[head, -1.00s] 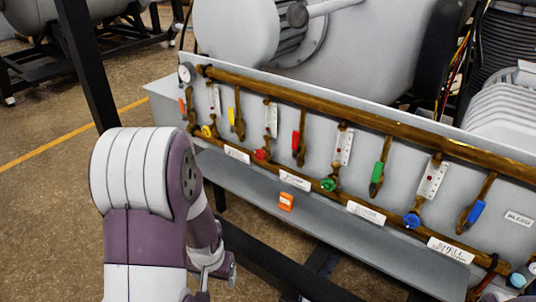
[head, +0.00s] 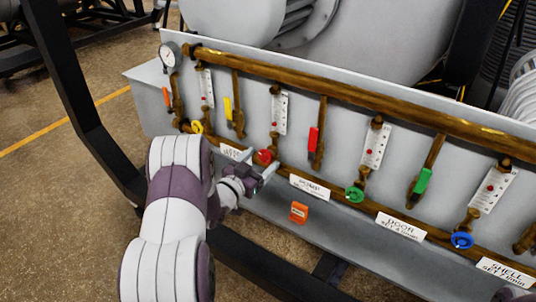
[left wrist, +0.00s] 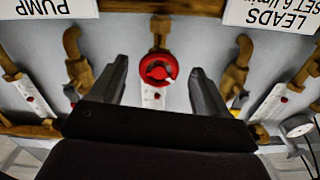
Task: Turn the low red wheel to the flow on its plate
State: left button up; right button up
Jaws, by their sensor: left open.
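The low red wheel (head: 265,157) sits on the lower brown pipe, below a white flow plate (head: 279,113) with a red mark. In the left wrist view the wheel (left wrist: 158,69) is a round red knob with a white mark at its lower right edge. My left gripper (head: 259,172) is open in front of the wheel. In the left wrist view its fingers (left wrist: 160,68) stand on either side of the wheel, with a gap at each side. How deep they reach is hard to tell. The plate (left wrist: 152,97) is partly hidden by my gripper. My right gripper is out of view.
A yellow wheel (head: 196,127), a green wheel (head: 355,194) and a blue wheel (head: 462,240) share the pipe. A red lever (head: 313,140) hangs to the right. An orange block (head: 298,212) rests on the grey ledge below. A gauge (head: 170,56) is at the far left.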

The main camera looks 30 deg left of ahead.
aim_at(264, 158)
pick_arm(q)
jog(key=w, duration=0.4)
jog(key=shift+d, duration=0.2)
jog(key=c, duration=1)
jog(key=shift+r, duration=0.1)
jog(key=shift+n, duration=0.3)
jog(key=n+p, duration=0.1)
jog(key=n, duration=0.1)
jog(key=shift+n+p, duration=0.3)
jog(key=shift+n, duration=0.1)
jog(key=n+p, duration=0.1)
jog(key=n, duration=0.2)
jog(key=shift+n+p, duration=0.3)
jog(key=shift+p, duration=0.05)
jog(key=shift+c, duration=0.2)
jog(key=n+p, duration=0.1)
jog(key=n, duration=0.2)
jog(key=shift+n, duration=0.3)
jog(key=shift+n+p, duration=1)
jog(key=shift+n, duration=1.3)
